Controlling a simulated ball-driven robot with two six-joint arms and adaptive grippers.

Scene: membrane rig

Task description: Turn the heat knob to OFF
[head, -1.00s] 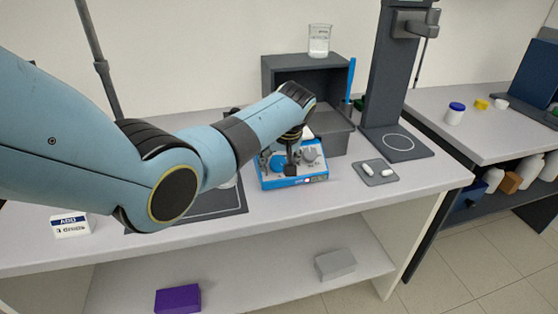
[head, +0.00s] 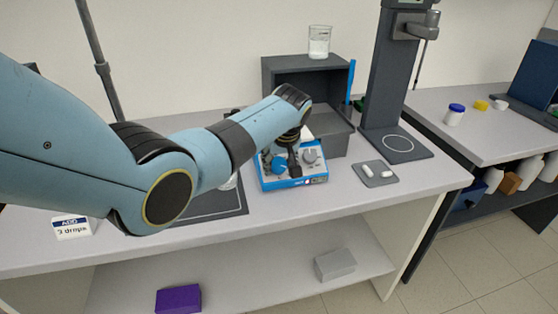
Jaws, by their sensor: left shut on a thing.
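The blue hotplate unit (head: 300,182) stands on the bench near the middle in the head view, with a small display on its front face. A round blue part (head: 279,167) and a grey part (head: 310,156) show on its top. My left gripper (head: 294,170) points down at the unit between these parts and is shut on what appears to be the heat knob. The gripper hides the knob, so its marking and setting cannot be read. My right gripper is not in view.
A dark open box (head: 285,70) with a beaker (head: 319,41) on top stands behind the unit. A dark stand (head: 380,80) rises to the right, near a small grey tray (head: 388,176) with white pieces. A card (head: 72,227) stands at the left.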

